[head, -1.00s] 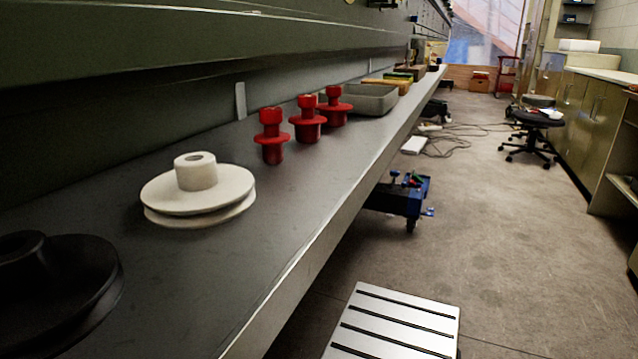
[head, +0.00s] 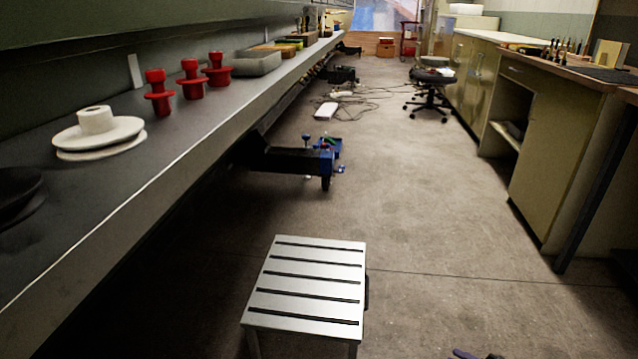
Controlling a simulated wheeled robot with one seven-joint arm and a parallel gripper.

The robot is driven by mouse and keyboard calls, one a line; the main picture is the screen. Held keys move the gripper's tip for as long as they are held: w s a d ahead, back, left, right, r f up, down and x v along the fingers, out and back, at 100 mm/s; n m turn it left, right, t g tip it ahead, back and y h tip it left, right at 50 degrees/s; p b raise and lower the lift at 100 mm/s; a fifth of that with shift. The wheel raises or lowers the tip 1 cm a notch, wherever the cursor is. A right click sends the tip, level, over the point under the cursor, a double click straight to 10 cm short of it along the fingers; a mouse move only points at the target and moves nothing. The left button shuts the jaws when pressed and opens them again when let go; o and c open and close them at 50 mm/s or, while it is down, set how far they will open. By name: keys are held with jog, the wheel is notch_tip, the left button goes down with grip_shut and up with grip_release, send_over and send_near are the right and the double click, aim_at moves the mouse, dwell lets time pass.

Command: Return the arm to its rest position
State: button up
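My arm and gripper do not show in the head view, so the arm's pose and the gripper's state are hidden. The dark workbench (head: 150,165) runs along the left side. On it stand several red flanged spools (head: 158,93), a white flanged disc (head: 98,130) and a black disc (head: 16,192) cut by the left edge.
A silver slatted step stool (head: 305,290) stands on the floor in front. A blue wheeled jack (head: 300,160) sits partly under the bench. Cables (head: 365,92), a black office chair (head: 432,88) and cabinets (head: 540,130) are further right. The middle floor is open.

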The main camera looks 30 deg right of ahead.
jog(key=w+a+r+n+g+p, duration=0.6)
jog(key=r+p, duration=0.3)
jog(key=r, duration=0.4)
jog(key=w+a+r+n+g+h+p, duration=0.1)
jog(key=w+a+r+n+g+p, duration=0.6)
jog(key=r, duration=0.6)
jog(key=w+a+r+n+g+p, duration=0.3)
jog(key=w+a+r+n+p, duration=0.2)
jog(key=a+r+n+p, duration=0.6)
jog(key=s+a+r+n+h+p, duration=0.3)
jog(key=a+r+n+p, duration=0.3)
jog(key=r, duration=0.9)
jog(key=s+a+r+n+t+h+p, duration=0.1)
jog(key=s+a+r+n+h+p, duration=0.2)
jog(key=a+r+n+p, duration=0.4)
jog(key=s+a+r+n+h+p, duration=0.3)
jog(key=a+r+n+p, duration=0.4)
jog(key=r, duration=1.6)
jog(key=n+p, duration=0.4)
jog(key=p, duration=0.3)
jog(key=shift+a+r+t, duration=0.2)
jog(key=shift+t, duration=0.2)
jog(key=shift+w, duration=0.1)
